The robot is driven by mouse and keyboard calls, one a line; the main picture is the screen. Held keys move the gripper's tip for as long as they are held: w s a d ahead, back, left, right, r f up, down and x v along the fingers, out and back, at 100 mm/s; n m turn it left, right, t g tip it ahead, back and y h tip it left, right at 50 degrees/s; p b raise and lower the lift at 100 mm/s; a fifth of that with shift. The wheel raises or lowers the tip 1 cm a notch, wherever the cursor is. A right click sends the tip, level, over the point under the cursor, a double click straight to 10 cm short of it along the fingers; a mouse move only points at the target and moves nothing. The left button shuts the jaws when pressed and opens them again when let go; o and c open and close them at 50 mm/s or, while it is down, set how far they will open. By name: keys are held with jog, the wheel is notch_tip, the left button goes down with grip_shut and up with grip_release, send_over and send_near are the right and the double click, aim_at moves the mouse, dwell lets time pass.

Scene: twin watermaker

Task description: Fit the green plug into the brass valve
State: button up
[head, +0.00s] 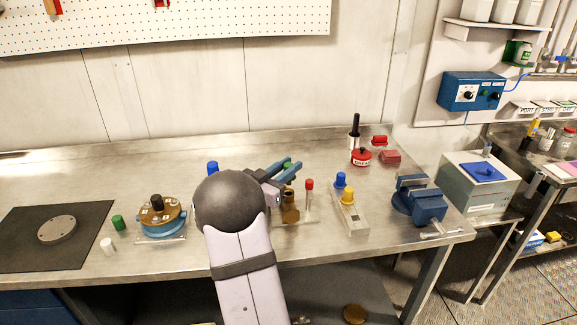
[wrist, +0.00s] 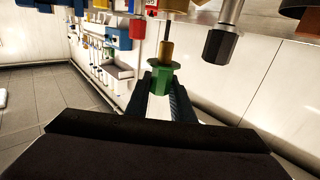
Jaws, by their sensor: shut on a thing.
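My gripper (head: 290,171) is shut on the green plug (wrist: 158,79), which sits between the fingertips in the wrist view. The brass valve (head: 291,213) stands on the bench just below my gripper in the head view, partly hidden by my arm. A gap shows between the fingers and the valve there.
A red-topped rod (head: 309,185) stands right beside the valve. Farther right are a block with blue and yellow knobs (head: 350,215) and a blue vise (head: 427,206). A blue-based round fitting (head: 161,219) and a loose green cylinder (head: 118,222) stand left of my arm.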

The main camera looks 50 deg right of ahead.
aim_at(288, 184)
jog(key=shift+f+b, duration=0.5)
jog(key=shift+f, duration=0.5)
jog(key=shift+f+b, duration=1)
jog(key=shift+f, duration=0.8)
dwell(1.5)
jog(key=o, duration=1)
jog(key=shift+r, duration=0.1)
jog(key=shift+a, duration=0.1)
jog(key=shift+w+a, duration=0.1)
jog(key=shift+a, duration=0.4)
jog(key=a+b, duration=0.1)
jog(key=a, duration=0.3)
jog(key=shift+a, duration=0.4)
jog(key=shift+s+a, duration=0.25)
jog(key=shift+a, duration=0.5)
